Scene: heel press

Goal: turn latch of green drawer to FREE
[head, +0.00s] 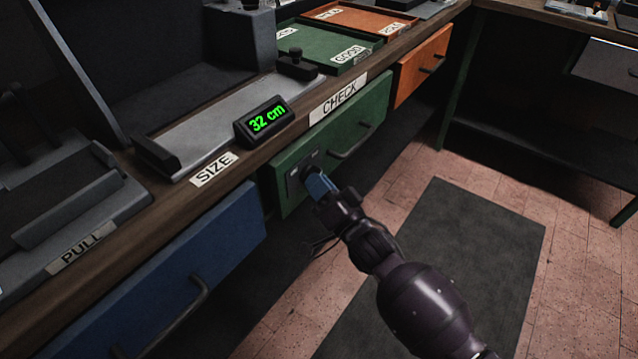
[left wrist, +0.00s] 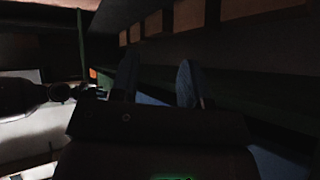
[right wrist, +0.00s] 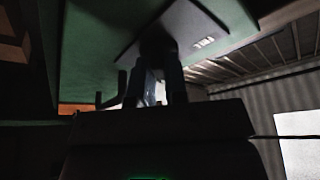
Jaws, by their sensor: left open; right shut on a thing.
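The green drawer (head: 360,118) is closed under the bench top, with a dark bar handle (head: 357,141). A grey latch plate (head: 296,176) sits at the left end of its front. My right gripper (head: 311,176) is shut on the dark latch knob on that plate. The knob's turn position cannot be told. My left gripper (left wrist: 157,85) is open and empty in the left wrist view; it is out of the head view.
A blue drawer (head: 180,270) lies left of the green one and an orange drawer (head: 424,66) lies right. A display reading 32 cm (head: 265,121) stands on the bench above. A dark mat (head: 450,250) lies on the tiled floor, which is clear.

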